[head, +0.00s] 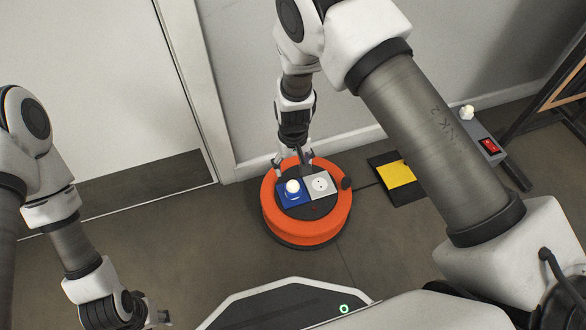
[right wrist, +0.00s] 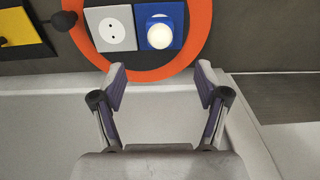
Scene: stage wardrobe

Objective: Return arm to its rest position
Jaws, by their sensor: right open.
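On the drum's dark top sit a blue plate with a round white knob (head: 292,187) and a grey plate with a white socket (head: 320,184). They also show beyond the fingertips, the socket (right wrist: 112,28) beside the blue plate (right wrist: 158,25). My left gripper (head: 160,317) hangs at the lower left, partly cut off, its fingers too small to judge.
A yellow block on a black mat (head: 400,174) lies right of the drum; a dark cord runs between them. A grey box with a red switch (head: 489,146) stands farther right by a dark frame. A white door and wall rise behind. Floor left of the drum is clear.

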